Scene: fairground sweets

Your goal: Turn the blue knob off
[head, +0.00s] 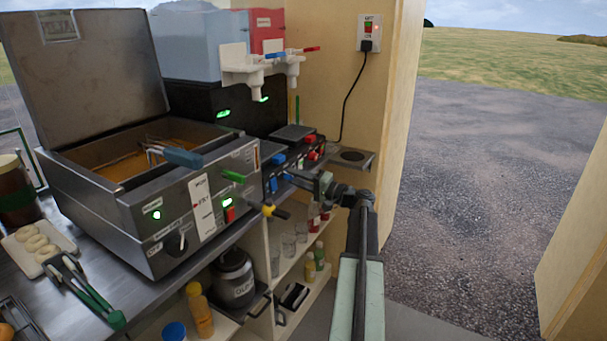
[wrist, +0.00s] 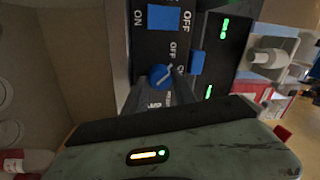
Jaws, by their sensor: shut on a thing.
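The blue knob (wrist: 160,77) is round with a white pointer line and sits on a black control panel. In the wrist view its pointer slants up and to the right, close to an OFF label; the other labels around it are partly covered. My gripper (wrist: 178,88) is shut on the blue knob, its dark fingers coming from below right and hiding part of the dial. In the head view my gripper (head: 291,175) is at the front of the black appliance, and the knob is small and mostly hidden there.
A blue ON/OFF switch (wrist: 164,17) and a blue block (wrist: 197,62) are close to the knob. Red controls (head: 310,139) are farther along the panel. The steel fryer (head: 150,215) stands left, a shelf with bottles (head: 310,268) below. Open ground lies right.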

